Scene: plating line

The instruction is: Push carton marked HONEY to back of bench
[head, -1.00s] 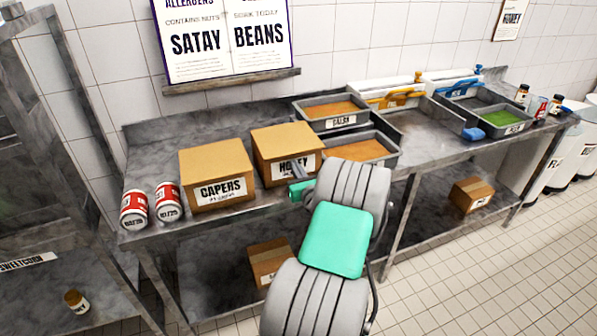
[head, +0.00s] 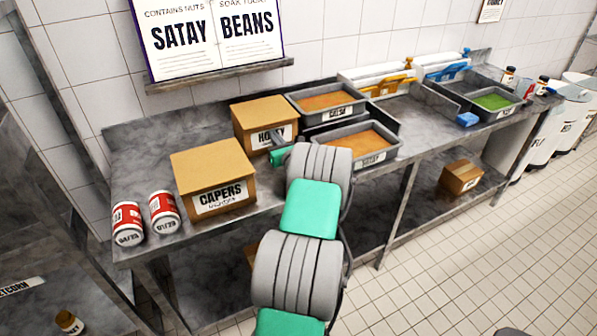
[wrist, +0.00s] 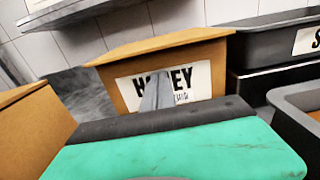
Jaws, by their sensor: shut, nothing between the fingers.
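The carton marked HONEY (head: 262,121) is a brown box with a white label, standing upright toward the back of the metal bench (head: 135,158). In the wrist view the HONEY carton (wrist: 130,88) fills the middle, its label partly hidden by my fingers. My gripper (head: 283,140) is shut and empty, its tip at the carton's front face. In the wrist view my gripper (wrist: 157,92) overlaps the label; it looks to be touching or very close. The carton's lower right front is hidden behind my arm. Some bench surface shows behind the carton.
The CAPERS carton (head: 212,175) stands to the left and nearer the front. Grey food trays (head: 350,150) sit close on the right. Two red-and-white cans (head: 164,212) stand at the left front. A menu board ledge (head: 222,75) is on the wall above.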

